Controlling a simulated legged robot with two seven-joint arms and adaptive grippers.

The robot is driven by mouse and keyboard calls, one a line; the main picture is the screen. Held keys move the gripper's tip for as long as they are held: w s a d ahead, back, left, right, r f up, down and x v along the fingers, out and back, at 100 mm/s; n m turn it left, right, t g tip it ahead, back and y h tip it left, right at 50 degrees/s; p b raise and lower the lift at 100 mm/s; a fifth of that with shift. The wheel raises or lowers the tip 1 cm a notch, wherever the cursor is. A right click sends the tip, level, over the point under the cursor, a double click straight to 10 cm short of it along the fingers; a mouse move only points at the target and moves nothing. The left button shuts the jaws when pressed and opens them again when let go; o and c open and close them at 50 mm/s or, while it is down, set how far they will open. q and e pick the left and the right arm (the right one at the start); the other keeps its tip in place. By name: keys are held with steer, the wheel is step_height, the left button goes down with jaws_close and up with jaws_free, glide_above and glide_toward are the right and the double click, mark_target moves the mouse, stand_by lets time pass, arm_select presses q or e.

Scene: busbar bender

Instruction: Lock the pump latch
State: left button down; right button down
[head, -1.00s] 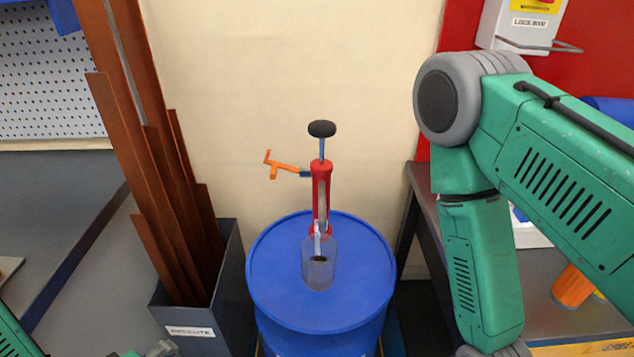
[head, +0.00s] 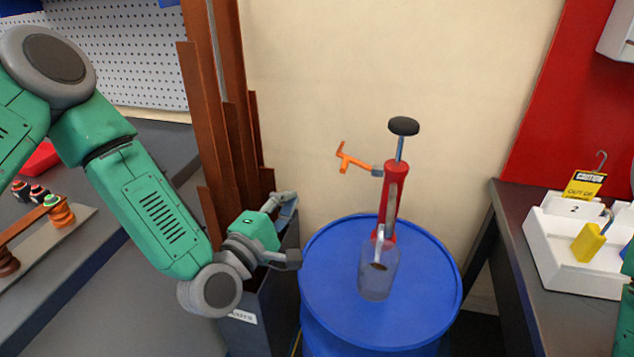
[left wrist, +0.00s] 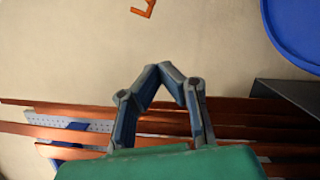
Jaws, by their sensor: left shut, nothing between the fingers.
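A red hand pump (head: 393,190) stands upright on a blue drum (head: 432,300), with a black knob (head: 404,126) on a blue rod. An orange T-shaped piece (head: 355,161) sticks out left from its upper body; part of it shows in the left wrist view (left wrist: 149,8). A grey-white lever (head: 379,233) sits low on the pump above a clear cup (head: 377,277). I cannot tell which part is the latch. My left gripper (head: 293,229) is shut and empty, left of the pump and apart from it. My right gripper is out of view.
Brown copper bars (head: 237,130) stand in a dark bin (head: 275,295) close behind and under my left gripper. A right-hand bench (head: 515,260) holds a white tray (head: 545,255) with a yellow padlock (head: 588,243). The space before the wall around the pump is clear.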

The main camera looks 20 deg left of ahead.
arm_select(q)
steer(key=w+d+r, duration=0.1)
steer(key=w+d, duration=0.5)
steer(key=w, duration=0.3)
steer(key=shift+r+b, duration=0.2)
steer(key=shift+b, duration=0.15)
steer(key=shift+a+r, duration=0.1)
steer(key=shift+r+m+p, duration=0.2)
steer(key=shift+m+p, duration=0.1)
steer(key=shift+p, duration=0.1)
